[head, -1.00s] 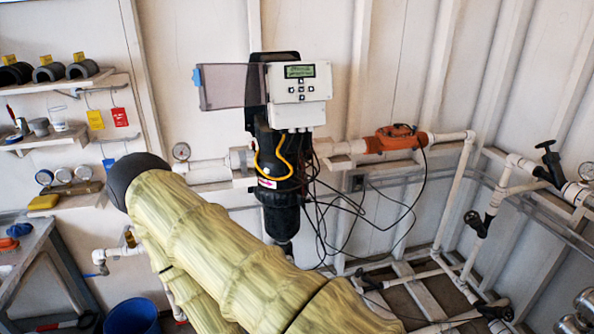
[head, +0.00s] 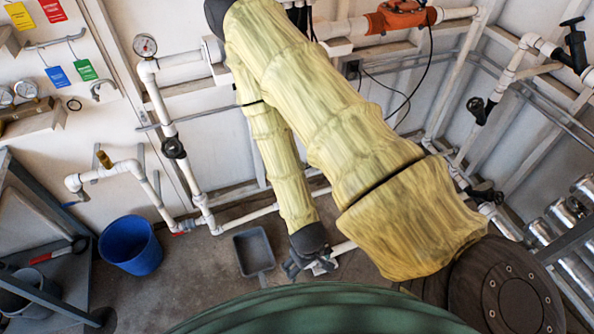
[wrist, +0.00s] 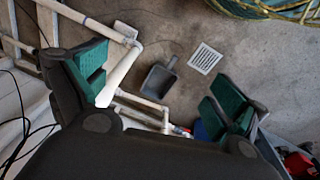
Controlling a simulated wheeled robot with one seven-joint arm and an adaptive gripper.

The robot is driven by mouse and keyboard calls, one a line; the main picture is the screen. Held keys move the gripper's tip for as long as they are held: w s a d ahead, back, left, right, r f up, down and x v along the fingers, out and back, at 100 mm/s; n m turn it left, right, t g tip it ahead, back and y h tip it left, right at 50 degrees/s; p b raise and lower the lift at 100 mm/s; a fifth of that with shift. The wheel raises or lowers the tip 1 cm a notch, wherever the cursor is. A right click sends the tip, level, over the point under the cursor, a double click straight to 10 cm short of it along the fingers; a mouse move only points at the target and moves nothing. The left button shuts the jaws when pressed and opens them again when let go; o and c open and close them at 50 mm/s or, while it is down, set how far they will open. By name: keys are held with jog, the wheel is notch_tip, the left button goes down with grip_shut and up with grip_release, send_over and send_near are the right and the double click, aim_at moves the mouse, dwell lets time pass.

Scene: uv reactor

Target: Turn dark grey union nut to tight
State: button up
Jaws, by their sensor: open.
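I cannot clearly make out the dark grey union nut. My gripper (head: 310,264) hangs low over the floor at the bottom centre, well below and right of that fitting. In the wrist view my gripper (wrist: 155,100) is open, its green-padded fingers wide apart with nothing between them. The reactor body is hidden behind my arm.
A grey dustpan (head: 254,250) lies on the floor beside my gripper. A blue bucket (head: 131,246) stands left. White piping (head: 165,112) with a gauge (head: 145,45) and dark valve runs along the wall. An orange device (head: 402,17) sits on the upper pipe. The wrist view shows a floor grate (wrist: 205,58).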

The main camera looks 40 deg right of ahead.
jog(key=w+d+t+b, duration=0.1)
jog(key=w+d+b, duration=0.4)
jog(key=w+b, duration=0.2)
jog(key=w+d+f+m+t+h+b, duration=0.1)
jog(key=w+d+b, duration=0.3)
jog(key=w+b, duration=0.4)
jog(key=w+d+f+m+t+b, duration=0.1)
jog(key=w+d+b, duration=0.4)
jog(key=w, duration=0.9)
jog(key=shift+w+d+h+b, duration=0.15)
jog(key=shift+d+h+b, duration=0.15)
jog(key=shift+b, duration=1.45)
jog(key=b+x, duration=0.2)
jog(key=x, duration=0.8)
jog(key=shift+w+d+f, duration=0.1)
jog(key=shift+w+f, duration=0.1)
jog(key=c, duration=1)
